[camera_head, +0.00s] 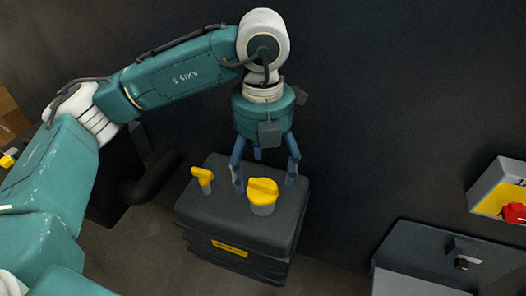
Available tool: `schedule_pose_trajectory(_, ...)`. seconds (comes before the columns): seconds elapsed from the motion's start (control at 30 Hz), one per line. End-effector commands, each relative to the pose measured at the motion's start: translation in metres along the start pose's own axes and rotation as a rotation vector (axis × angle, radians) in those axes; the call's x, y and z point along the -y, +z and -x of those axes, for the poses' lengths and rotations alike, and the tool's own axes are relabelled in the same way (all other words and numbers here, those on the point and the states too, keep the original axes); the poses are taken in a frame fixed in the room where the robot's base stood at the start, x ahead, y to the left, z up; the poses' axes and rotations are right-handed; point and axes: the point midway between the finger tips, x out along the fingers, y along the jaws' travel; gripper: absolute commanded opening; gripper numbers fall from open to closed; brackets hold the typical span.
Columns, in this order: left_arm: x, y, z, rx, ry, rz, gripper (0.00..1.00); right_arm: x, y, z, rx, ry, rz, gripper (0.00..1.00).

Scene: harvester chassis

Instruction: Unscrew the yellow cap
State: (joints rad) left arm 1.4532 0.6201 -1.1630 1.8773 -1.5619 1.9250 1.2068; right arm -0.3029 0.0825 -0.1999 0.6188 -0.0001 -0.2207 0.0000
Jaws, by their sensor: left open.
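The yellow cap (263,187) sits on a short grey neck on top of a dark box-shaped tank (217,219). My left gripper (265,180) points down over the tank, just behind and above the cap. Its blue fingers are spread, one on the left side of the cap and one on the right, with a third finger further back. The fingers look open, and I cannot tell whether any of them touches the cap. My right gripper is not in view.
A smaller yellow T-shaped handle (202,176) stands on the tank left of the cap, near the left finger. A dark wall rises behind. At right are a yellow-and-grey box with a red knob (514,213) and a grey box with a latch (462,262).

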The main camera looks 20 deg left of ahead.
Motion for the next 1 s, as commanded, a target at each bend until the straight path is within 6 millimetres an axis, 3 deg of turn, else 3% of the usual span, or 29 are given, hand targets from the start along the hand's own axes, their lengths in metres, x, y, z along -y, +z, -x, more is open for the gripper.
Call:
schedule_pose_trajectory(0.3,0.000,0.000,-0.045,-0.001,-0.001,-0.002,0.78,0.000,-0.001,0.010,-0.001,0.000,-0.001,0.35)
schedule_pose_trajectory(0.7,0.001,0.000,-0.055,0.001,-0.002,-0.002,0.78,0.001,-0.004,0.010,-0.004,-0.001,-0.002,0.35)
schedule_pose_trajectory(0.73,0.001,0.000,-0.055,0.001,-0.002,-0.002,0.76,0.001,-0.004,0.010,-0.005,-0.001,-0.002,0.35)
schedule_pose_trajectory(0.97,0.001,0.000,-0.055,0.001,-0.002,-0.002,0.30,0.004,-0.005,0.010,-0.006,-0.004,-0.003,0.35)
schedule_pose_trajectory(1.0,0.001,0.000,-0.055,0.001,-0.002,-0.002,0.28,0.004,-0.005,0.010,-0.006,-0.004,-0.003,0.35)
